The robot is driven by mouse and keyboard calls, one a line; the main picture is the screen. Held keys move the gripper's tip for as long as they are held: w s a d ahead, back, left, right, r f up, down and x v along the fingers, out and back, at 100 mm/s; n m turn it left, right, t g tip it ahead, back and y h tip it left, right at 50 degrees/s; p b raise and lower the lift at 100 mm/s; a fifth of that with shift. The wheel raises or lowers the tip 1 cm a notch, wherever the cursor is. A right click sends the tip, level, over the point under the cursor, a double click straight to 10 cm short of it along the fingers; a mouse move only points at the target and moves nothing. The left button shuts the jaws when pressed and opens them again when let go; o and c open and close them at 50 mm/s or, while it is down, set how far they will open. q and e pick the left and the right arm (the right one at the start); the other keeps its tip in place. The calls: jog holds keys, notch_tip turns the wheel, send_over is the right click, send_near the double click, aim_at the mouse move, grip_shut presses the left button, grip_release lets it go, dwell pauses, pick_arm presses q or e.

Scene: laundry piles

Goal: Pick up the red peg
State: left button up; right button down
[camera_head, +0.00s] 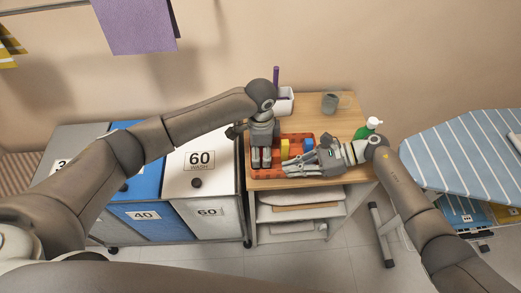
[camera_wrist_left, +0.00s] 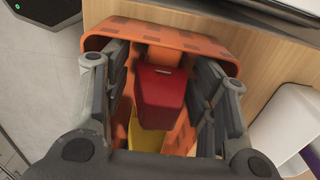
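The red peg (camera_wrist_left: 160,95) shows in the left wrist view inside an orange basket (camera_wrist_left: 150,32). It lies between the two spread fingers of my left gripper (camera_wrist_left: 163,95), with gaps on both sides. In the head view my left gripper (camera_head: 261,162) points down into the left part of the orange basket (camera_head: 318,138) and hides the red peg there. My right gripper (camera_head: 283,168) lies sideways over the basket's front right, pointing left. Its fingers look apart, with nothing seen between them.
A yellow peg (camera_wrist_left: 146,136) lies close to the red one; a blue piece (camera_head: 307,145) is farther right. Laundry bins (camera_head: 202,180) stand left, an ironing board (camera_head: 460,150) right.

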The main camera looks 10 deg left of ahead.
pick_arm(q)
jog(key=c, duration=0.5)
jog(key=shift+c, duration=0.2)
jog(key=shift+r, duration=0.1)
notch_tip(320, 180, up, 10)
jog(key=shift+f, duration=0.1)
pick_arm(e)
jog(key=c, duration=1.6)
grip_release()
jog(key=shift+o, duration=0.2)
jog(key=v, duration=1.2)
jog(key=shift+f, duration=0.1)
